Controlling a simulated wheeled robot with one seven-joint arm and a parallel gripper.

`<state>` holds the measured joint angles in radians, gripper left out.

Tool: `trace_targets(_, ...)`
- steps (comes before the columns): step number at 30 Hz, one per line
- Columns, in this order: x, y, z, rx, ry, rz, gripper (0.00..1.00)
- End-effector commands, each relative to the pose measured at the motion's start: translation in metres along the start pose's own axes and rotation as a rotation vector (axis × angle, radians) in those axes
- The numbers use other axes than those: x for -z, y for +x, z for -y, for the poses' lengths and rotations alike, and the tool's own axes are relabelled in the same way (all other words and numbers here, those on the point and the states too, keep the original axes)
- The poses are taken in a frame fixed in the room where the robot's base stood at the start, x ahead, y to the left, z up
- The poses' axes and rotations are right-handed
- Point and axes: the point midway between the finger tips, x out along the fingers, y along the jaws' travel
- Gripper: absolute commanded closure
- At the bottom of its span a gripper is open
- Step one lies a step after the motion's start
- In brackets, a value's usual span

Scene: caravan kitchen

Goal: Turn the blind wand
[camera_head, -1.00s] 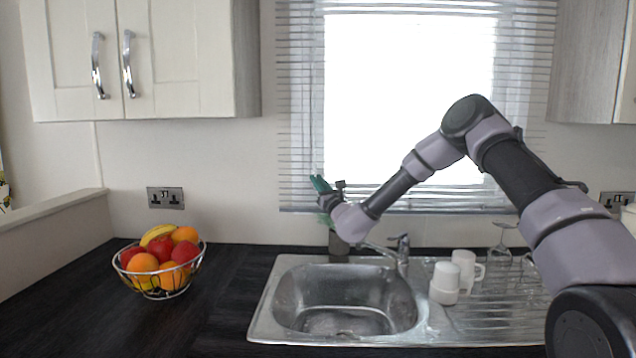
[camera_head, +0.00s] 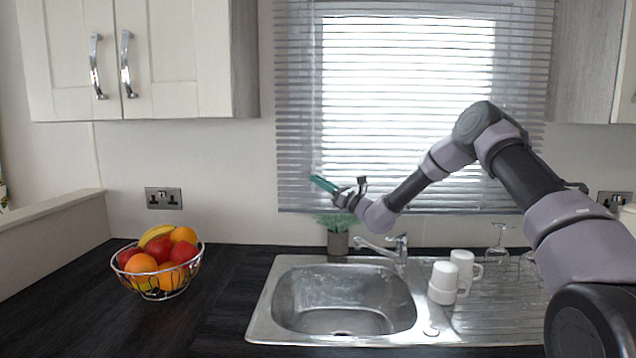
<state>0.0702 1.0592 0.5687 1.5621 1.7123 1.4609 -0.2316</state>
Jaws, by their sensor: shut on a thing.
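The blind (camera_head: 410,110) hangs over the window, its slats showing as grey lines across the bright glass, partly tilted. My gripper (camera_head: 324,184), with teal fingers, is at the blind's lower left, above the potted plant. It is shut on the blind wand. The wand is too thin and pale to make out clearly against the slats at the blind's left side.
A small potted plant (camera_head: 338,238) stands behind the sink (camera_head: 262,318), beside the tap (camera_head: 398,250). White mugs (camera_head: 443,284) and upturned glasses (camera_head: 498,255) stand on the drainer. A fruit basket (camera_head: 160,270) sits on the dark worktop (camera_head: 80,315). A wall cupboard (camera_head: 180,60) hangs left of the window.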

Motion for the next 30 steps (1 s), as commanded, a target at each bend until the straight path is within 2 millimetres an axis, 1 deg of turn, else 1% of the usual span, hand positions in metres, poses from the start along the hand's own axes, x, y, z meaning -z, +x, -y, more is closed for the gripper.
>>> trace_targets(6, 0.0009, -0.0002, 0.0043, -0.13, 0.053, -0.001, 1.0)
trace_targets(12, 0.001, 0.0001, 0.006, -0.207, 0.087, -0.001, 1.0)
trace_targets(19, 0.0011, 0.0002, 0.0067, -0.244, 0.104, -0.001, 1.0)
trace_targets(30, 0.0009, 0.0003, 0.0065, -0.248, 0.106, -0.001, 1.0)
